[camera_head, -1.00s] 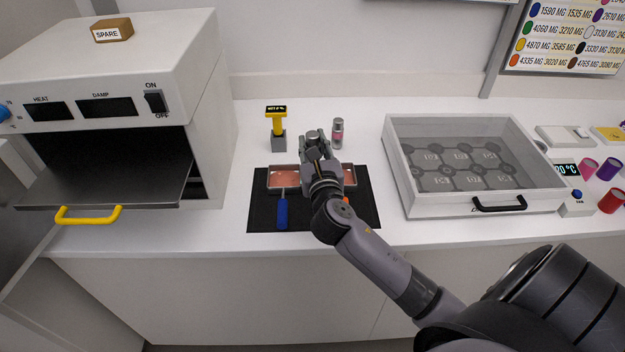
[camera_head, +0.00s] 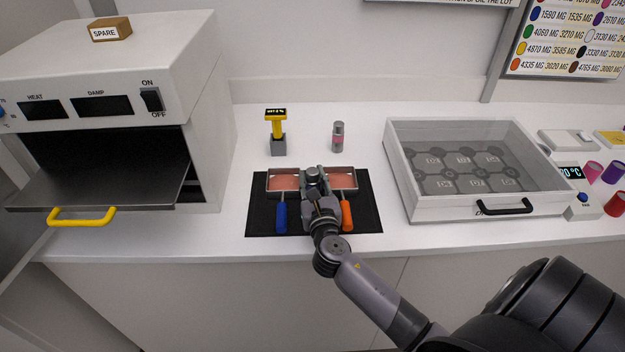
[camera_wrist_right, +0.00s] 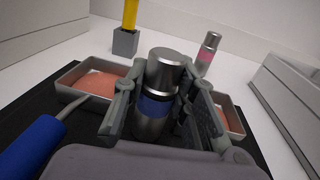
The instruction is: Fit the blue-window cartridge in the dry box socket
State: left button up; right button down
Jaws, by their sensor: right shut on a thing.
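The blue-window cartridge (camera_wrist_right: 153,108) is a silver cylinder with a blue band, upright between the fingers of my right gripper (camera_wrist_right: 160,98) in the wrist view. In the head view its silver cap (camera_head: 313,172) shows at the tips of my right gripper (camera_head: 315,182), over the middle of the pink trays. My right gripper is shut on it; I cannot tell how far its base is above the mat. The dry box (camera_head: 395,165) stands to the right, white with a clear top, a black front handle and several round sockets inside. My left gripper is not in view.
A pink-window cartridge (camera_head: 338,137) stands behind the trays, beside a yellow tool on a grey block (camera_head: 278,146). Blue (camera_head: 281,217) and orange (camera_head: 347,213) handles lie on the black mat (camera_head: 262,227). An oven (camera_head: 205,120) with its door down is left. White counter is clear between mat and dry box.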

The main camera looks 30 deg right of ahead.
jog(key=c, duration=1.8)
grip_release()
jog(key=shift+f, duration=0.1)
jog(key=o, duration=0.5)
jog(key=b+v, duration=0.1)
jog(key=v, duration=1)
jog(key=shift+b, duration=0.4)
jog(key=shift+s+a, duration=0.25)
jog(key=shift+s, duration=0.25)
